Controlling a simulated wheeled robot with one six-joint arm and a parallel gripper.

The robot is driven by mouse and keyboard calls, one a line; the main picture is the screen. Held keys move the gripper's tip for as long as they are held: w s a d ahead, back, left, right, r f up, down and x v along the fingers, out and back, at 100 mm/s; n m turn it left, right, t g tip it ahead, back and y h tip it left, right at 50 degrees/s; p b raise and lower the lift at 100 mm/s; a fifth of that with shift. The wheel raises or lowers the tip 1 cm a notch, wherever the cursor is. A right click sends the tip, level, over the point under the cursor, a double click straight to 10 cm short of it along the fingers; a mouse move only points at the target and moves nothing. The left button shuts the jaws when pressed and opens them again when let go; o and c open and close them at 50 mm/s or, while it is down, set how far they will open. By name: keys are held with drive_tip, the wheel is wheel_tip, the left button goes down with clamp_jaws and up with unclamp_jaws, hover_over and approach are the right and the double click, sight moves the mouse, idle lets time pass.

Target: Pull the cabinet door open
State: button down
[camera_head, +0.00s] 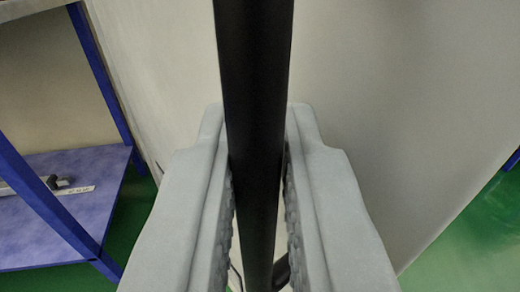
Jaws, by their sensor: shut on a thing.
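A long black bar-shaped handle (254,60) runs from the top edge to the bottom of the head camera view. Behind it is a plain pale grey-white panel (400,110), which looks like the cabinet door. My gripper (257,135) has two grey fingers, one on each side of the handle, and it is shut on the handle. The lower part of the handle lies between the fingers. The handle's top end is out of view. I cannot tell from this view whether the door is ajar.
A blue-framed shelf unit (107,90) stands at the left. Its blue shelf (60,225) carries a small metal and dark item (55,182) and a white label. Green floor (475,240) shows at the lower right and lower left.

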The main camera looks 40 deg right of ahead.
drive_tip(key=w+a+m+g+h, duration=0.1)
drive_tip(key=w+a, duration=0.3)
drive_tip(key=a, duration=0.6)
drive_tip(key=w+a+m+g+h, duration=0.2)
drive_tip(key=w+a+g, duration=0.1)
drive_tip(key=a, duration=0.8)
drive_tip(key=shift+w+a, duration=0.3)
drive_tip(key=shift+w, duration=0.1)
drive_tip(key=shift+r, duration=0.1)
drive_tip(key=c, duration=1.5)
unclamp_jaws()
drive_tip(key=shift+d, duration=0.1)
drive_tip(key=shift+c, duration=0.2)
drive_tip(key=v, duration=1.7)
drive_tip(key=shift+f, duration=0.2)
drive_tip(key=shift+s+a, duration=0.15)
drive_tip(key=shift+a, duration=0.1)
